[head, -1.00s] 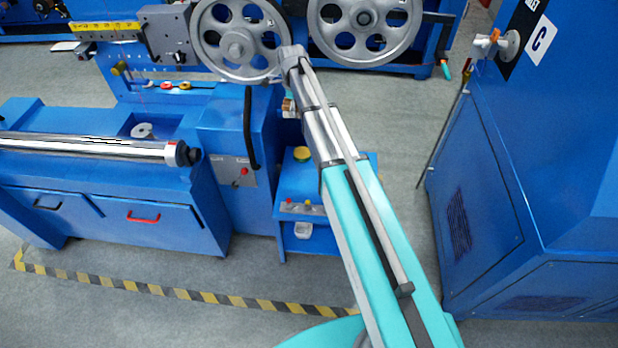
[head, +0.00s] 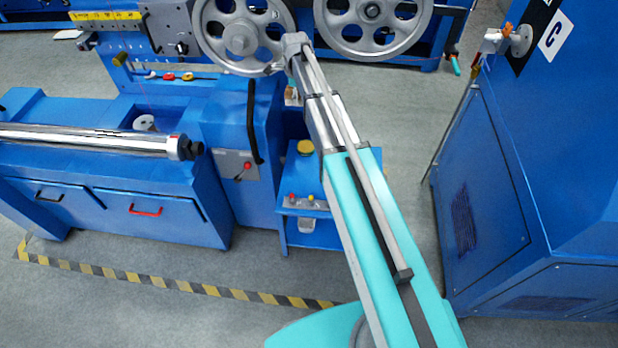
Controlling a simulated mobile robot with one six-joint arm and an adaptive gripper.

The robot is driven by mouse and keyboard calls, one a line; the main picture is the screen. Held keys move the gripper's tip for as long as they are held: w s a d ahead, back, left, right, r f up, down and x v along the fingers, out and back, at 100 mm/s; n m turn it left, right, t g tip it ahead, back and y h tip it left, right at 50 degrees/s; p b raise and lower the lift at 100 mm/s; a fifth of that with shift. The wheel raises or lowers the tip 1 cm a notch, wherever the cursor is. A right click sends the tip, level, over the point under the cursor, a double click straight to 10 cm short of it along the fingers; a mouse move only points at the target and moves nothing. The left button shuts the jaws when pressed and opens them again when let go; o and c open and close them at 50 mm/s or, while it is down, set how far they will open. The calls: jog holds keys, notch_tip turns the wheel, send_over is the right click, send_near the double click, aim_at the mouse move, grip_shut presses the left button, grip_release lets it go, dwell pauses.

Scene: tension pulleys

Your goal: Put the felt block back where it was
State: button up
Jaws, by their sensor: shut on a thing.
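I cannot make out the felt block in the head view. My arm reaches up the middle of the picture toward the two grey wheels, and its far end comes close to the left wheel (head: 243,35). My gripper does not show; it is hidden behind the arm or beyond what I can make out. Small pale and orange shapes (head: 292,96) show just left of the arm, too small to name.
A blue stand (head: 291,226) with a yellow round thing (head: 305,147) is partly behind my arm. A blue machine with a shiny roller (head: 85,140) is left. A tall blue cabinet (head: 480,190) is right. Open grey floor lies in front.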

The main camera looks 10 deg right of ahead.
jog(key=b, duration=3.4)
send_over(308, 177)
notch_tip(308, 177, down, 34)
jog(key=shift+r, duration=0.1)
notch_tip(308, 177, down, 6)
jog(key=b, duration=0.6)
jog(key=shift+f, duration=0.2)
jog(key=shift+f+b, duration=1.8)
jog(key=shift+b, duration=0.05)
jog(key=shift+f, duration=0.15)
jog(key=o, duration=1)
jog(key=shift+c, duration=0.2)
